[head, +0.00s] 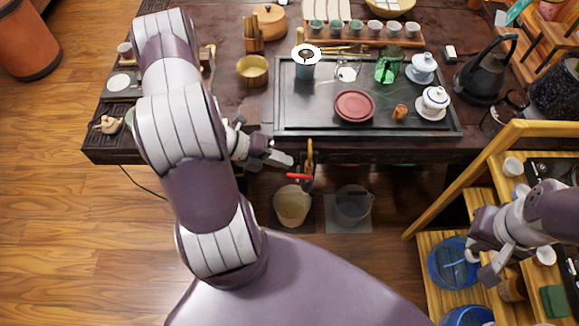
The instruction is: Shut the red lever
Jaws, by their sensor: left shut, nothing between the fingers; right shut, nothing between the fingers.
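The red lever (298,177) is a short red handle beside an upright brass-coloured fitting (309,160) at the front edge of the dark table. It points to the left in the picture. My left gripper (285,160) is shut and empty, just above and left of the lever in the picture. A small gap seems to lie between them, but I cannot tell the depth. My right gripper (487,268) is shut and empty at the lower right, beside the wooden shelf and far from the lever.
A cream bucket (292,207) and a clear bucket (353,207) stand on the floor below the fitting. The black tea tray (300,118) on the table holds a red plate (354,106), cups and lidded bowls. A black kettle (482,78) stands right of it. The wooden shelf (450,190) crowds my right arm.

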